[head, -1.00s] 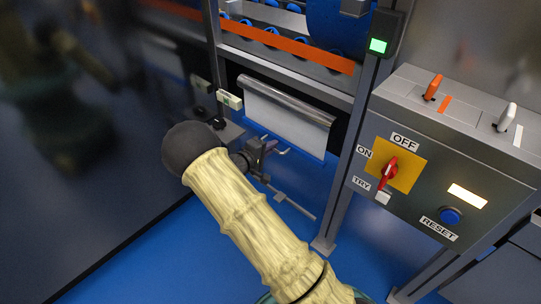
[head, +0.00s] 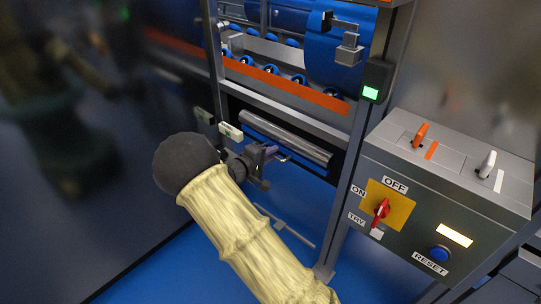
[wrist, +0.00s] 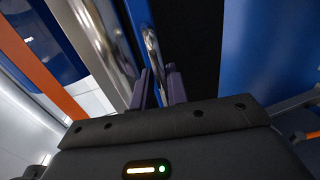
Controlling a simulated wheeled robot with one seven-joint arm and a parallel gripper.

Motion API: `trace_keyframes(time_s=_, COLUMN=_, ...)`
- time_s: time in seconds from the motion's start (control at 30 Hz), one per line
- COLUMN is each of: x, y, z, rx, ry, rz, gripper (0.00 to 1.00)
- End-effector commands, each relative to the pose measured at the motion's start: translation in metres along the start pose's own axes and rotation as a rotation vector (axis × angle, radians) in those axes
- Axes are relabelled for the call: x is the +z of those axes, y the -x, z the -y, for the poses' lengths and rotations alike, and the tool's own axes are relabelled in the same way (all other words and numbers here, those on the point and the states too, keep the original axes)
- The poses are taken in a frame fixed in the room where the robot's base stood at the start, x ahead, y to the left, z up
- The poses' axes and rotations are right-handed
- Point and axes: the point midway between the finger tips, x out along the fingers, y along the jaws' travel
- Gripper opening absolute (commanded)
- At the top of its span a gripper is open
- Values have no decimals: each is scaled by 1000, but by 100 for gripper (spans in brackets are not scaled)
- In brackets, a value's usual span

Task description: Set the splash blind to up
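The splash blind (head: 285,138) is a grey metallic roll under the orange-edged shelf. No white sheet shows below it now, only a blue bottom bar (head: 262,139) close under the roll. The bar also shows in the wrist view (wrist: 139,20), with a shiny metal handle (wrist: 152,50) on it. My gripper (head: 272,154) is at the handle, just below the roll. In the wrist view its fingers (wrist: 160,85) stand close together on either side of the handle's end and appear closed on it. The contact itself is partly hidden.
A control box (head: 440,190) with a red rotary switch (head: 381,209), two levers and a blue reset button (head: 440,254) stands to the right. A frame post (head: 352,180) separates it from the blind.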

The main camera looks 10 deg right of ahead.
Motion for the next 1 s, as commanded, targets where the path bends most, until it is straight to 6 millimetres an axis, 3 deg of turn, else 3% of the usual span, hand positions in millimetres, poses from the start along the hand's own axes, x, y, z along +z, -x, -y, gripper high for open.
trace_keyframes(time_s=0.47, x=-1, y=8, z=-1, rx=-1, ry=0, rz=-4, gripper=26)
trace_keyframes(time_s=0.67, x=-2, y=38, z=-2, rx=-1, ry=1, rz=-6, gripper=26)
trace_keyframes(time_s=1.0, x=-1, y=106, z=-2, rx=-1, ry=0, rz=-6, gripper=26)
